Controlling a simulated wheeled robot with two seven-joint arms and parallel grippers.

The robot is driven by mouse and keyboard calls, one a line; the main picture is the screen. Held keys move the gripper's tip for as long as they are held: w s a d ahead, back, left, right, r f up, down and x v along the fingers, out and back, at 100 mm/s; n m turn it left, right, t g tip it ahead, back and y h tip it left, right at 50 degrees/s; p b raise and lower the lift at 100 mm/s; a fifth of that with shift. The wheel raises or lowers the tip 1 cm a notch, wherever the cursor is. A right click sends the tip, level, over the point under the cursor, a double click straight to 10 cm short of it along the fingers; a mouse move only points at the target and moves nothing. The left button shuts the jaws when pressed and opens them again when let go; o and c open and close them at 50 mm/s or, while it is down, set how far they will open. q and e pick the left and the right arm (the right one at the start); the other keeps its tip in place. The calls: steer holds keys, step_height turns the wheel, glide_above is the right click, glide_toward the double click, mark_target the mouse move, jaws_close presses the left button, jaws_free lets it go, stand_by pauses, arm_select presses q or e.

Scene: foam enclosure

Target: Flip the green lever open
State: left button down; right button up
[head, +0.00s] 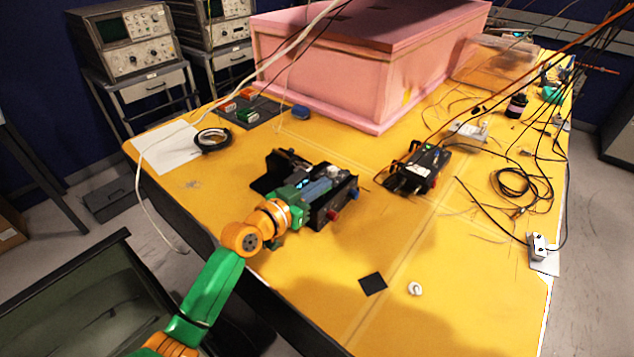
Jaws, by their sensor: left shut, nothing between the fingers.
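My left gripper (308,186) is at the end of my green and orange arm, over the left half of the yellow table. It is shut with nothing held. It overlaps a dark device (338,200) with red and blue knobs; I cannot tell whether they touch. A small green piece (247,115) sits on a dark mat (264,112) beside red and orange pieces, farther back and left of the gripper. I cannot tell if it is the green lever or whether it is open. My right gripper is not in view.
A large pink foam box (340,82) stands at the back. A black powered box (420,165) with cables is right of the gripper. The front middle is mostly clear, with a black square (373,284).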

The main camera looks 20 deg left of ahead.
arm_select(q)
steer(key=r+p, duration=0.2)
steer(key=r, duration=0.1)
steer(key=r+p, duration=0.1)
steer(key=p, duration=0.1)
steer(key=shift+w+d+r, duration=0.15)
steer(key=shift+w, duration=0.2)
steer(key=s+a+r+b, duration=0.1)
steer(key=s+a+r, duration=0.2)
steer(key=s, duration=0.5)
steer(key=shift+s+r, duration=0.2)
steer(key=shift+r, duration=0.3)
